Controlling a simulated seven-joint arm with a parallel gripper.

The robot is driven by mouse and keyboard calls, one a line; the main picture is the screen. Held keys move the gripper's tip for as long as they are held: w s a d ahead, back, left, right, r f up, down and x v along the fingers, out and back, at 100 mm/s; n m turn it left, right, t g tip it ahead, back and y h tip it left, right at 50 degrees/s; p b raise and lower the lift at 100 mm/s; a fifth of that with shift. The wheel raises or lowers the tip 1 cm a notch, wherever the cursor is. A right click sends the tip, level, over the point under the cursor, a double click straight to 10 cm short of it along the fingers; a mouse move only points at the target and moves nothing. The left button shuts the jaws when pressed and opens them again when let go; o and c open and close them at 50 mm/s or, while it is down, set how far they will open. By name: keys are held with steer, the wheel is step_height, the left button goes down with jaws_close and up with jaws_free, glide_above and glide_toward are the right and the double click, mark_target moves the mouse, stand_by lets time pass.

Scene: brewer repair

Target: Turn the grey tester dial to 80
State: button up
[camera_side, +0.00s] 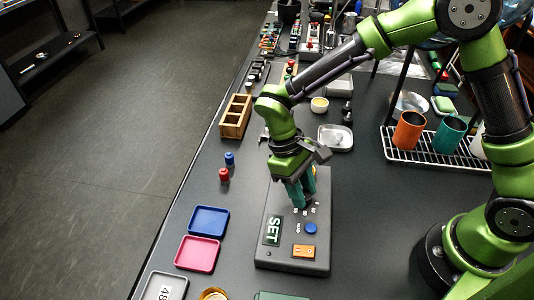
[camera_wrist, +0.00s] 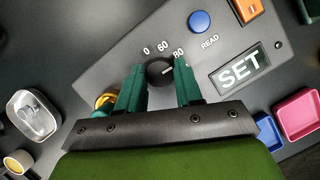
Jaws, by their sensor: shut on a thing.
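The grey tester (camera_side: 320,240) lies flat on the dark table in the side view, and its panel (camera_wrist: 120,55) fills much of the wrist view. Its dark dial (camera_wrist: 160,72) sits between my gripper's teal fingers (camera_wrist: 160,88), which are shut on it. The dial's white pointer line points toward the "80" mark (camera_wrist: 178,53); "60" and "0" are printed to the left. A lit "SET" display (camera_wrist: 240,69) is beside a blue READ button (camera_wrist: 200,22). In the side view my gripper (camera_side: 303,200) reaches down onto the panel, hiding the dial.
An orange switch (camera_side: 304,251) is on the tester's front. A blue tray (camera_side: 209,221) and a pink tray (camera_side: 197,254) lie to its left. Red and blue small pieces (camera_side: 224,174) stand beyond them. A wire rack (camera_side: 440,155) with cups stands at right.

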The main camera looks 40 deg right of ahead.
steer(key=shift+a+n+h, duration=0.1)
steer(key=shift+n+h, duration=0.4)
steer(key=shift+n, duration=0.8)
steer(key=shift+t, duration=0.3)
steer(key=o, duration=1)
steer(key=v, duration=1.6)
steer(key=shift+r, duration=0.35)
steer(key=shift+w, duration=0.15)
